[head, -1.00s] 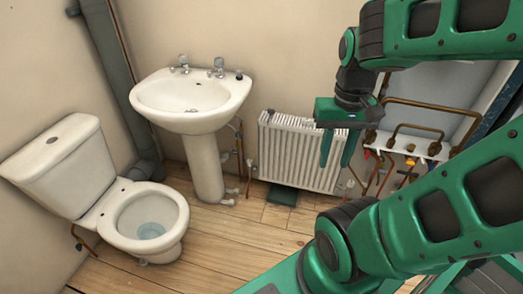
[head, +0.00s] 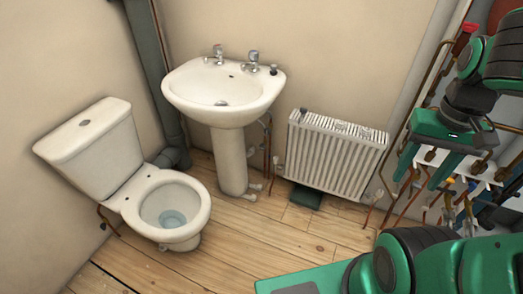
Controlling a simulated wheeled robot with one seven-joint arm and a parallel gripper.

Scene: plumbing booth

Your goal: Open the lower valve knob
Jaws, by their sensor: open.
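My gripper (head: 417,183) is at the right, with its two green fingers pointing down and apart, and nothing shows between them. In the picture it overlaps the white pipe board (head: 478,168); I cannot tell whether it touches anything there. Copper pipes and small coloured valve handles show on and below this board, one of them blue (head: 472,186). A red handle (head: 463,38) shows higher up, at the upper right. I cannot tell which knob is the lower valve knob; my arm hides part of this area.
A white radiator (head: 335,155) stands against the wall left of my gripper. Further left are a pedestal sink (head: 222,95) and a toilet (head: 150,185). A dark green block (head: 305,197) lies under the radiator. The wooden floor (head: 285,235) in the middle is clear.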

